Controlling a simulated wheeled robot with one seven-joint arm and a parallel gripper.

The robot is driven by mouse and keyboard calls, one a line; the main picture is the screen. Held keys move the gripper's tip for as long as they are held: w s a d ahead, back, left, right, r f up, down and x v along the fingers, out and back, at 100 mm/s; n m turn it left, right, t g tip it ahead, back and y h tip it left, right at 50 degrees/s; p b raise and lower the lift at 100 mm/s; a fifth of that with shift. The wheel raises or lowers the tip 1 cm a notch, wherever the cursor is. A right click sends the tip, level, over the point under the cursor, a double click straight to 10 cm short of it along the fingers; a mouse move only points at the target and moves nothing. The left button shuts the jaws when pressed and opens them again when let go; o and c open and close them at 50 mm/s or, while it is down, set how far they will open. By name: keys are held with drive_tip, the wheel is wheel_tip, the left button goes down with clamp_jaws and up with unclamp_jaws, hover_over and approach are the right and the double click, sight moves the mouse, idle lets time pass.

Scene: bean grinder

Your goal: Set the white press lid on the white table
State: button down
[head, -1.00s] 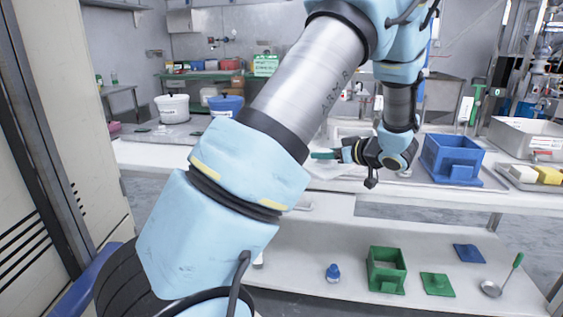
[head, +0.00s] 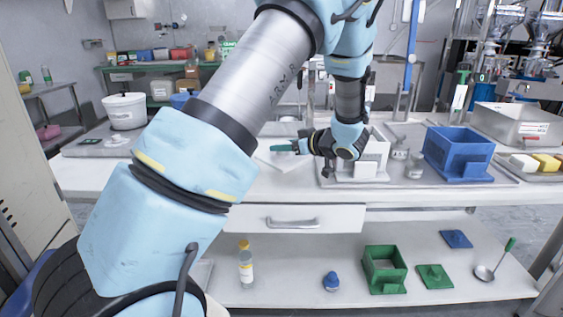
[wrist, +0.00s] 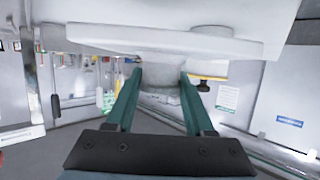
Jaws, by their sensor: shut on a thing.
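The white press lid (wrist: 165,42) fills the top of the wrist view, with a broad pale plate and a narrower part below it. My gripper (wrist: 160,84) has its two green fingers shut on that narrower part. In the head view my gripper (head: 284,148) is over the white table (head: 225,188), pointing left, with green fingertips showing. A pale shape lies by the fingertips there, and I cannot tell the lid from the white surface behind it. A white box-shaped thing (head: 372,166) stands on a tray, partly behind my gripper.
A blue box (head: 458,150) stands on the tray to the right, beside a metal bin (head: 518,128). A white bucket (head: 126,110) stands back left. The lower shelf holds a bottle (head: 245,264), a green box (head: 384,271) and a ladle (head: 486,273). The table's left front is clear.

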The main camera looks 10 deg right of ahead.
sight(284, 161)
drive_tip(key=shift+f, duration=2.4)
drive_tip(key=shift+c, duration=1.4)
unclamp_jaws()
drive_tip(key=shift+f, duration=0.15)
